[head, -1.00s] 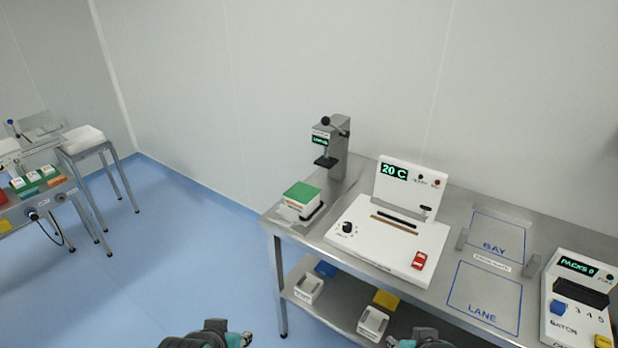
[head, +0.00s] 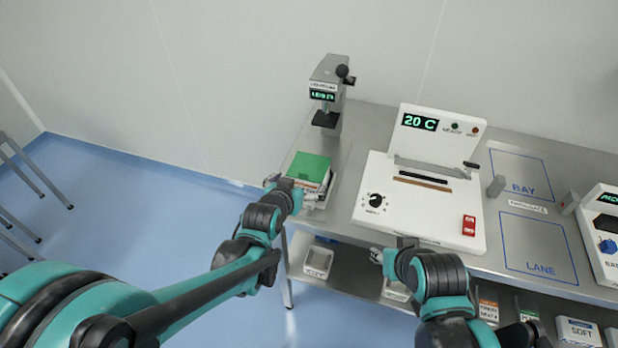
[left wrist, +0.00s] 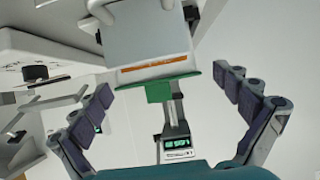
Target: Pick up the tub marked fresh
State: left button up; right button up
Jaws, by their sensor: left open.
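No marking that reads fresh is legible in these frames. A green-topped stack or block (head: 309,168) with white sides sits at the left end of the steel table. My left gripper (head: 291,186) is at its near left corner, open. In the left wrist view its fingers (left wrist: 168,110) stand apart, with a white body with an orange stripe (left wrist: 155,70) and a green edge between and beyond them; contact is not visible. White open tubs (head: 318,261) stand on the lower shelf, labels too small to read. My right gripper (head: 378,255) is before the white machine, its jaws unclear.
A press with a green display (head: 325,95) stands behind the green-topped stack. The white 20 C machine (head: 420,205) fills the table middle. The BAY (head: 520,175) and LANE (head: 540,245) outlines are empty. More labelled bins (head: 578,332) are on the lower shelf at right.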

pick_arm(q)
jog(key=shift+w+d+f, duration=0.25)
jog(key=shift+w+f, duration=0.05)
jog(key=shift+w, duration=0.1)
jog(key=b+x, duration=0.1)
jog(key=x, duration=0.1)
jog(key=shift+w+d+f, duration=0.1)
jog(key=shift+w+f, duration=0.05)
jog(key=shift+w, duration=0.1)
jog(key=b+x, duration=0.2)
jog(key=x, duration=0.1)
jog(key=shift+w+d+f, duration=0.15)
jog(key=shift+w+d, duration=0.05)
jog(key=shift+w+f, duration=0.1)
jog(key=shift+w, duration=0.15)
jog(key=shift+s, duration=0.1)
jog(key=c, duration=1)
